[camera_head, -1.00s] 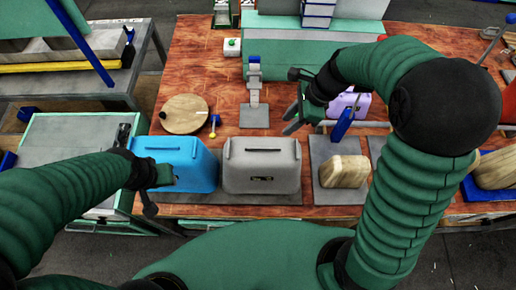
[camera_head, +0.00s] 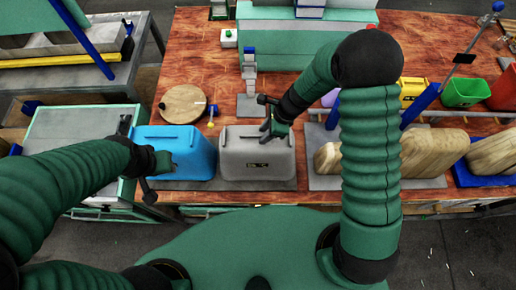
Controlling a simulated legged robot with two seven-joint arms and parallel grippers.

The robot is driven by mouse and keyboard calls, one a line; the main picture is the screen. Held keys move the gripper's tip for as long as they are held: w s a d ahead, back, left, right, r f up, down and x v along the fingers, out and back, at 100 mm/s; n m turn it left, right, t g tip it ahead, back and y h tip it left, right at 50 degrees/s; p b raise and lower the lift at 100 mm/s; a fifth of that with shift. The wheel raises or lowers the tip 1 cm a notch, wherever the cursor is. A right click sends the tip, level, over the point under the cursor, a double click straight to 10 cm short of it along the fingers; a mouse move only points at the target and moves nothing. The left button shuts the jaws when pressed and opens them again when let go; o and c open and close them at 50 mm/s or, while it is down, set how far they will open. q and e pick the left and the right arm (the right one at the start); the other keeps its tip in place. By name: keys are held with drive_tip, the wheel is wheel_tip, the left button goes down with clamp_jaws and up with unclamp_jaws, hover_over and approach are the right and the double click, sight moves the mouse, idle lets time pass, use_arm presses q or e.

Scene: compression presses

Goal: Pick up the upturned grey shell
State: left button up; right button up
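The grey shell (camera_head: 240,160) is a box-like piece with a slotted lower front, standing on a dark mat near the front edge of the wooden table. My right gripper (camera_head: 265,119) is over its top right part, with fingers spread apart and nothing visible between them. Its near finger overlaps the shell's top edge in the picture; I cannot tell if they touch. My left gripper (camera_head: 138,160) is at the left side of the blue shell (camera_head: 190,150), with its fingers wide apart. The blue shell stands just left of the grey one.
A round wooden disc (camera_head: 183,104) and a small yellow-and-blue tool (camera_head: 212,113) lie behind the blue shell. A grey stand (camera_head: 250,85) is behind the grey shell. Wooden blocks (camera_head: 430,153) are to the right. Green (camera_head: 467,92) and yellow bins are at back right.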

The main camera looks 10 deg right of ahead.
drive_tip(key=shift+w+d+f, duration=0.2)
drive_tip(key=shift+w, duration=0.1)
drive_tip(key=shift+c, duration=0.2)
drive_tip(key=shift+a, duration=0.3)
drive_tip(key=c, duration=0.5)
drive_tip(key=shift+a+r, duration=0.1)
drive_tip(key=shift+a, duration=0.15)
clamp_jaws()
drive_tip(key=shift+s+a+r, duration=0.1)
drive_tip(key=shift+s+a, duration=0.05)
drive_tip(key=shift+a, duration=0.1)
drive_tip(key=shift+d, duration=0.6)
use_arm(q)
drive_tip(key=shift+w+d, duration=0.1)
drive_tip(key=shift+w, duration=0.2)
use_arm(e)
drive_tip(key=shift+a, duration=0.15)
